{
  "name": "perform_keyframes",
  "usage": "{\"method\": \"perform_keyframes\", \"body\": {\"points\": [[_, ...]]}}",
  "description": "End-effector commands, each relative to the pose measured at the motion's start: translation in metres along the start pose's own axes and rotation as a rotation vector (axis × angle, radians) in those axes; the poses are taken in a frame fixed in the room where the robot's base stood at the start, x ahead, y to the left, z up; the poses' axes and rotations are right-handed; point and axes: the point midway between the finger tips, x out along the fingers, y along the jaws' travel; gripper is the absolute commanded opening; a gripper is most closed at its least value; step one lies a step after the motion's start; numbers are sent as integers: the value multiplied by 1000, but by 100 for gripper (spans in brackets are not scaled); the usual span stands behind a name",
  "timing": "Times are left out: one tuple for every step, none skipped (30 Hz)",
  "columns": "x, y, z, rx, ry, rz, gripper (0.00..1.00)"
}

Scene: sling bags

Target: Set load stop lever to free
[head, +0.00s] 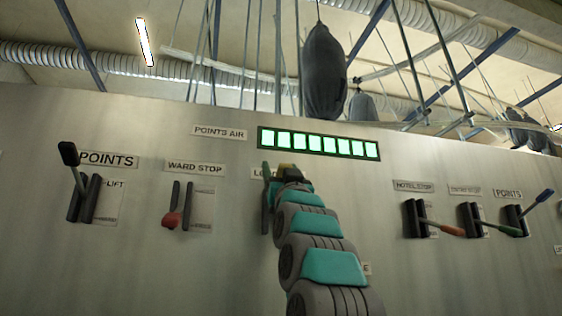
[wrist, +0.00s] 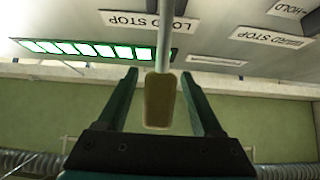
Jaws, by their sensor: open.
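The load stop lever has a pale rod and a tan handle (wrist: 160,100), seen in the wrist view below its LOAD STOP label (wrist: 180,15). My gripper (wrist: 159,75) is open, with one dark green finger on each side of the handle. Small gaps show between fingers and handle, so it is not clamped. In the head view my gripper (head: 281,180) is at the panel and my arm hides most of the lever and its slot. A yellowish bit of the handle (head: 286,167) shows above the gripper. The label there (head: 262,173) is partly covered.
On the same panel, a POINTS lever (head: 72,165) and a red-handled WARD STOP lever (head: 172,218) stand to the left. Orange (head: 450,230), green (head: 508,230) and blue (head: 543,197) handled levers stick out to the right. A green-lit indicator strip (head: 320,144) is above.

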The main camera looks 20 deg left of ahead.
Motion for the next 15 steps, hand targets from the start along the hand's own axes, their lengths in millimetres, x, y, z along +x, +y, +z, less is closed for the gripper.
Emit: {"method": "perform_keyframes", "body": {"points": [[0,0,0,0,0,0,68],[0,0,0,0,0,0,68],[0,0,0,0,0,0,68],[0,0,0,0,0,0,68],[0,0,0,0,0,0,68],[0,0,0,0,1,0,68],[0,0,0,0,1,0,65],[0,0,0,0,1,0,62],[0,0,0,0,1,0,57],[0,0,0,0,1,0,54],[0,0,0,0,1,0,51],[0,0,0,0,1,0,46],[0,0,0,0,1,0,43],[0,0,0,0,1,0,39],[0,0,0,0,1,0,35]]}}
